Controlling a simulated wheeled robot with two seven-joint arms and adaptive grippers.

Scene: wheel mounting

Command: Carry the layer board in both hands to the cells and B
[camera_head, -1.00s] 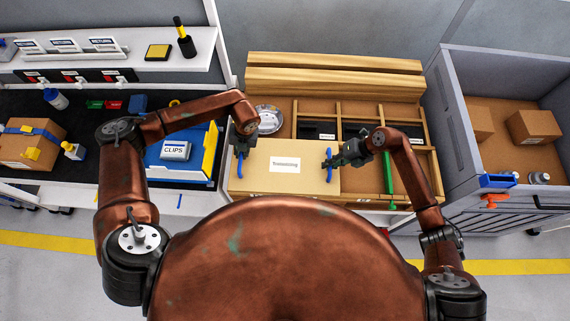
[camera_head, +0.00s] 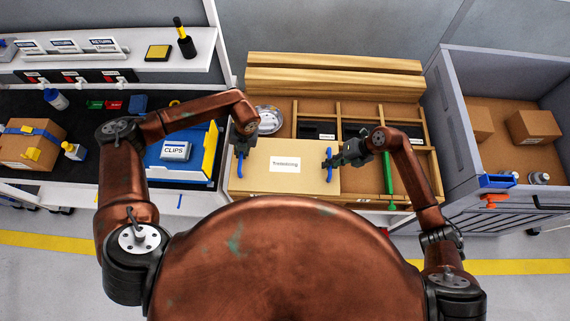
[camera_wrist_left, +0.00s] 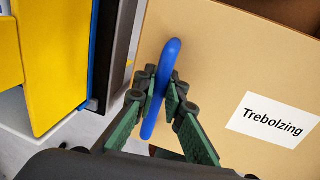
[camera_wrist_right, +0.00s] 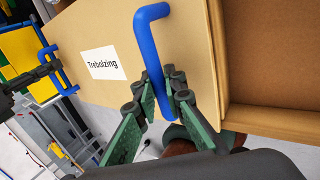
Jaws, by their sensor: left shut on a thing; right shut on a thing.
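The layer board (camera_head: 285,184) is a flat tan board with a white label reading "Trebolzing" and a blue handle near each side. It lies over the front left of the wooden compartment crate (camera_head: 432,165); whether it touches the crate I cannot tell. My left gripper (camera_wrist_left: 160,95) is shut on the left blue handle (camera_wrist_left: 171,55). My right gripper (camera_wrist_right: 166,90) is shut on the right blue handle (camera_wrist_right: 147,40). The crate's open cells (camera_head: 358,110) show behind and right of the board. Some cells hold dark items. What is under the board is hidden.
A grey bin (camera_head: 450,110) with cardboard boxes stands close at the right. A blue and yellow tray (camera_head: 185,170) with a CLIPS box is at the left. Wooden planks (camera_head: 335,70) lie behind the crate. A green bar (camera_head: 389,178) stands right of the board.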

